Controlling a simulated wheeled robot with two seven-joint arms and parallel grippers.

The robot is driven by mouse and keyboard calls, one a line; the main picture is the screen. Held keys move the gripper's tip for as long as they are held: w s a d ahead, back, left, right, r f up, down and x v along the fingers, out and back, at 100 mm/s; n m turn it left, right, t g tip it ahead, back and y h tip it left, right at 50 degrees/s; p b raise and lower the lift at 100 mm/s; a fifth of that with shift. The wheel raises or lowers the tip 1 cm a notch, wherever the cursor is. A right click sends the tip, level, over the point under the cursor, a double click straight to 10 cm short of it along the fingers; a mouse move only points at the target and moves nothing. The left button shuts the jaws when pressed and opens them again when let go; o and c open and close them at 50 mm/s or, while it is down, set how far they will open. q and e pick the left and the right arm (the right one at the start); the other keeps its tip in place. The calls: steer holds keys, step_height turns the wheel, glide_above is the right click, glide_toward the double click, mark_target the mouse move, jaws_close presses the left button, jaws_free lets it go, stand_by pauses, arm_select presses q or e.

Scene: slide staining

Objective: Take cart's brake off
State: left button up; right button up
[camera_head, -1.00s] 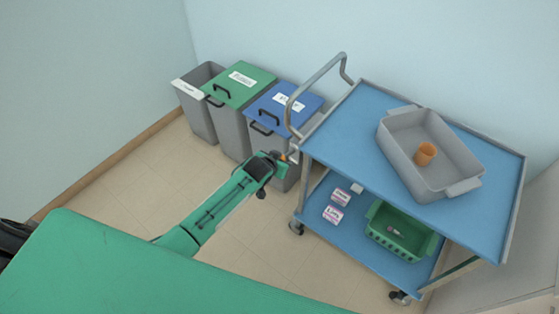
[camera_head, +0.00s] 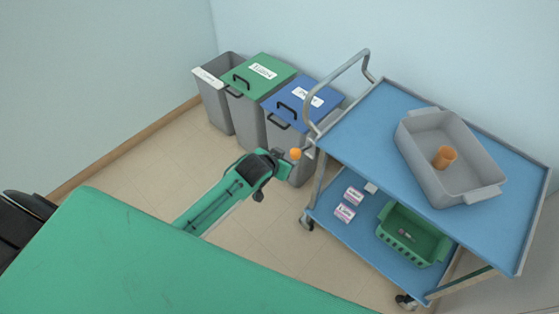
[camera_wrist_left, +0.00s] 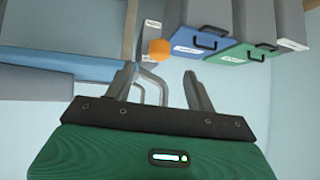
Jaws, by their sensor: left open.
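The cart (camera_head: 365,130) is a blue two-shelf trolley with a grey tube frame and a raised handle (camera_head: 318,98) at its left end. An orange ball knob (camera_head: 295,154) sticks out at the cart's left side, just below the top shelf level. My left gripper (camera_head: 283,160) is just left of the knob, open and empty. In the left wrist view, the knob (camera_wrist_left: 159,48) shows beyond the open fingers of my left gripper (camera_wrist_left: 161,76), roughly centred between them. The fingers appear clear of it. My right gripper is not in view.
A grey bin (camera_head: 212,108), a green-lidded bin (camera_head: 252,76) and a blue-lidded bin (camera_head: 290,95) stand behind my left gripper. A grey tray (camera_head: 462,187) with an orange cup (camera_head: 445,157) is on the top shelf. A green basket (camera_head: 400,245) and small boxes (camera_head: 349,204) are below.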

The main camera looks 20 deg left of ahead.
arm_select(q)
steer(key=shift+v, duration=1.45)
steer(key=s+a+f+g, duration=0.2)
steer(key=s+f, duration=0.3)
steer(key=f, duration=0.6)
steer(key=s+a+f+g+y, duration=0.1)
steer(key=s+f, duration=0.4)
steer(key=f, duration=0.6)
steer(key=s+a+f+g, duration=0.2)
steer(key=s+f, duration=0.3)
steer(key=f, duration=0.6)
steer(key=s+f+g, duration=0.1)
steer(key=s+f, duration=0.4)
steer(key=s, duration=0.5)
steer(key=s+f+g, duration=0.1)
steer(key=s+f, duration=0.4)
steer(key=s, duration=0.6)
steer(key=s+f+g, duration=0.2)
steer(key=s+f, duration=0.4)
steer(key=s, duration=0.5)
steer(key=shift+s, duration=0.25)
steer(key=shift+a, duration=0.1)
